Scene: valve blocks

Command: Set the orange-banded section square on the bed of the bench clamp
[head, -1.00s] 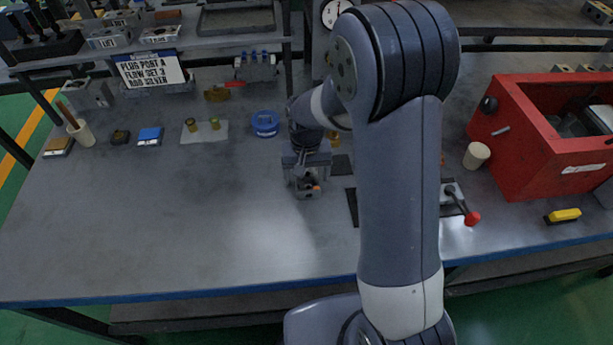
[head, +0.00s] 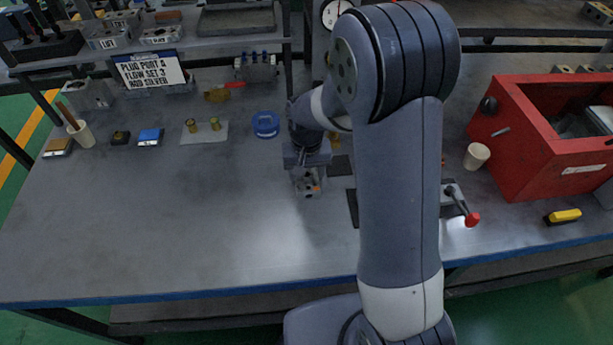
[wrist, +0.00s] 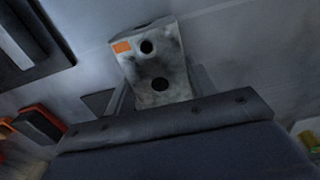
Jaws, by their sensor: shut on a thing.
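The orange-banded section (head: 307,184) is a grey metal block with a small orange patch. In the wrist view the section (wrist: 157,68) shows two dark holes in its face and the orange patch at its upper left corner. My gripper (head: 306,168) is shut on it, left of my upright arm link in the head view. The section looks held over the bench; its exact height is unclear. What seems to be the bench clamp (head: 449,197), with a red-knobbed lever, stands right of my arm. My arm hides part of it, including most of its bed.
A red open bin (head: 545,150) and a beige cup (head: 477,155) stand at the right. A blue ring (head: 265,124) and a grey plate with two brass pieces (head: 205,131) lie behind left. The bench (head: 180,220) is clear at front left.

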